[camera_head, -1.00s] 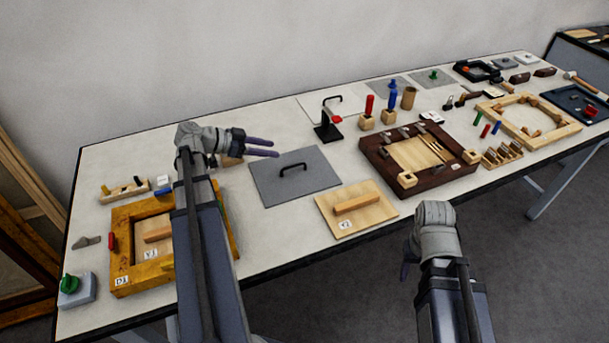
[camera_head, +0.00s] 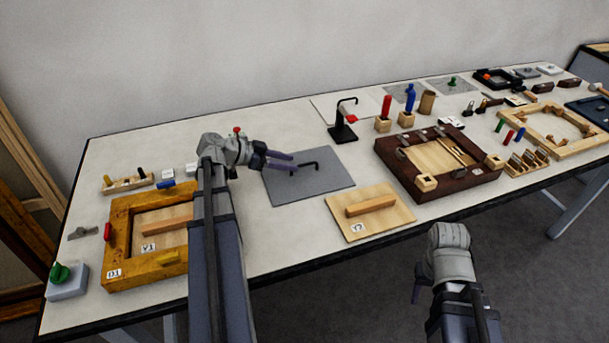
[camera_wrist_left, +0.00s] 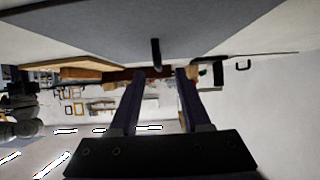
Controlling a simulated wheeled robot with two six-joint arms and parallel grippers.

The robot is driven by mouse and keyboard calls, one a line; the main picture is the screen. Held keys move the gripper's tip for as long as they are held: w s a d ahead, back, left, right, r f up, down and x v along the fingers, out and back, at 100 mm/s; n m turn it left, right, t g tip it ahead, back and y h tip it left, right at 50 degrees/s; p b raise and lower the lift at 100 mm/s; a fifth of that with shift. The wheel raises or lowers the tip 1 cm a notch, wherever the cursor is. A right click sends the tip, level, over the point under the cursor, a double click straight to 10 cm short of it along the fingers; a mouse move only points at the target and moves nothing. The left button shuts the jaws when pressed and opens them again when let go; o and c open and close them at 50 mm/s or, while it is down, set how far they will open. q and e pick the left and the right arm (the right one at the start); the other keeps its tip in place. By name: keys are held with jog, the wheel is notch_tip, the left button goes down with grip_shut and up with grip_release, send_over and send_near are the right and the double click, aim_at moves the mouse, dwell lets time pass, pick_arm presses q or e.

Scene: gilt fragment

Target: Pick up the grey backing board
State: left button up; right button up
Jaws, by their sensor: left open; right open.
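The grey backing board (camera_head: 325,187) lies flat on the table, with a black bar handle (camera_head: 310,165) on top. My left gripper (camera_head: 293,161) is open and empty, its purple fingers over the board's left part and pointing at the handle. In the left wrist view the board (camera_wrist_left: 90,25) fills the top, and the handle (camera_wrist_left: 156,52) appears just beyond the gap between the open fingertips (camera_wrist_left: 161,73). Whether they touch it, I cannot tell. My right gripper (camera_head: 416,290) is open in front of the table's near edge, partly hidden by its wrist.
A pale wooden board (camera_head: 355,228) with a wooden handle lies right in front of the grey board. A yellow-brown frame (camera_head: 120,235) is at left, a dark wooden frame (camera_head: 440,190) at right. A black stand (camera_head: 342,131) stands behind. Bare table shows behind the grey board.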

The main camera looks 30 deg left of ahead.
aim_at(304, 165)
pick_arm(q)
jog(key=shift+w+d+f, duration=0.2)
jog(key=shift+w+d, duration=0.05)
jog(key=shift+w, duration=0.05)
jog(key=b+x, duration=0.2)
jog(key=x, duration=0.3)
jog(key=shift+d, duration=0.2)
jog(key=shift+r, duration=0.15)
grip_shut()
dwell(1.0)
